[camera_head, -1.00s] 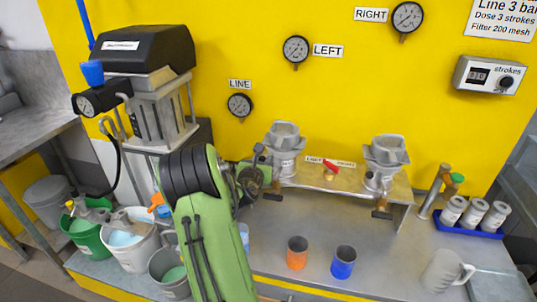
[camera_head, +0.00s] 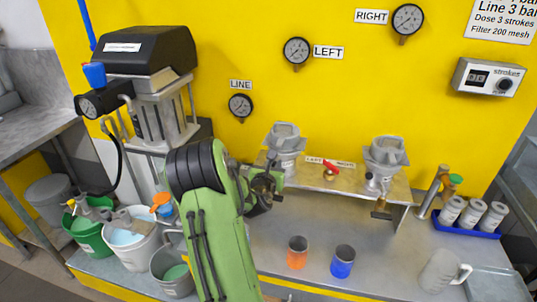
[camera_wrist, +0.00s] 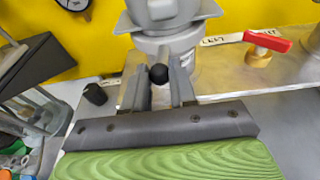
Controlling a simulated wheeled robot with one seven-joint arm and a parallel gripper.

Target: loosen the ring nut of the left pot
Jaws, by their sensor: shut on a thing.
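The left pot (camera_head: 285,141) is a grey metal cup with a flared square top on the steel shelf. Its lower body and collar (camera_wrist: 180,45) fill the top middle of the wrist view. A black ball knob (camera_wrist: 158,74) shows in front of the collar, between my fingers. My gripper (camera_wrist: 161,88) is shut on this knob at the pot's front. How the knob joins the ring nut is hidden by the fingers. In the head view my gripper (camera_head: 268,184) is just below and left of the left pot, partly hidden by my wrist.
A red-handled valve (camera_head: 330,166) stands between the left pot and the right pot (camera_head: 385,156). An orange cup (camera_head: 297,252) and a blue cup (camera_head: 343,261) stand on the bench in front. Buckets stand at left. The bench's front right is partly clear.

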